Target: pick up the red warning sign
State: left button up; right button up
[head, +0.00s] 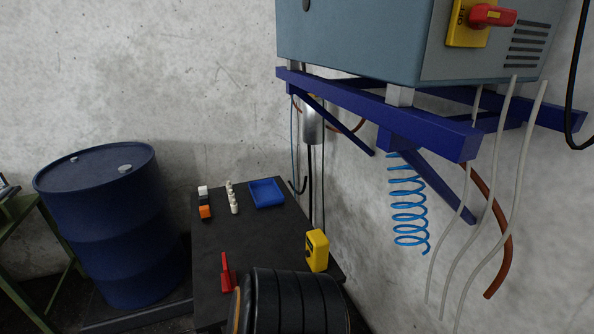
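A small red upright object (226,272), which looks like the red warning sign seen nearly edge-on, stands on the dark table (245,243) near its front left. It has a wider red foot at the bottom. A black ribbed rounded body at the bottom edge stands close to its right and may hide part of the table; I cannot tell what it is. Neither of my grippers can be made out in the head view.
A blue drum (105,225) stands left of the table. A blue tray (266,193), white and orange small items (205,211), and a yellow device (317,250) are on the table. A blue wall bracket (380,108) with hanging hoses overhangs at right.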

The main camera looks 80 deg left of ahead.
aim_at(229, 280)
jog(key=u, duration=0.5)
jog(key=k+u, duration=0.1)
jog(key=u, duration=0.4)
jog(key=j+u, duration=0.15)
jog(key=u, duration=0.3)
jog(key=k+u, duration=0.1)
jog(key=u, duration=0.4)
jog(key=j+u, duration=0.15)
jog(key=u, duration=0.85)
